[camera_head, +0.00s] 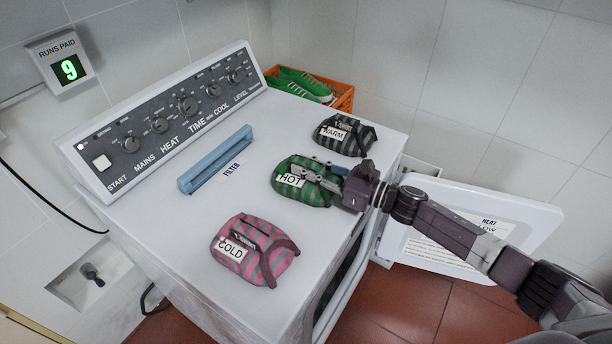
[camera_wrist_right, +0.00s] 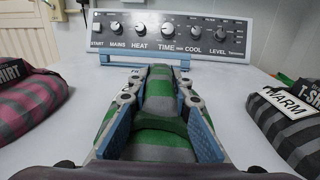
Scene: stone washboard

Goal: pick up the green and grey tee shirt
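The green and grey striped tee shirt (camera_head: 318,196) lies bundled on the white machine's top, with a tag reading HOT. My right gripper (camera_head: 314,171) reaches over it from the right. In the right wrist view its two fingers (camera_wrist_right: 160,100) stand apart, one on each side of the shirt's raised middle (camera_wrist_right: 158,95). The shirt spreads below and between the blue finger pads; firm contact cannot be told. My left gripper is not in view.
A pink and grey shirt (camera_head: 262,262) tagged COLD lies nearer, and a black and grey one (camera_head: 352,136) tagged WARM lies farther back. A blue filter piece (camera_head: 216,160) sits left. An orange crate (camera_head: 345,98) with green shoes stands behind. The machine's white door (camera_head: 470,225) hangs open.

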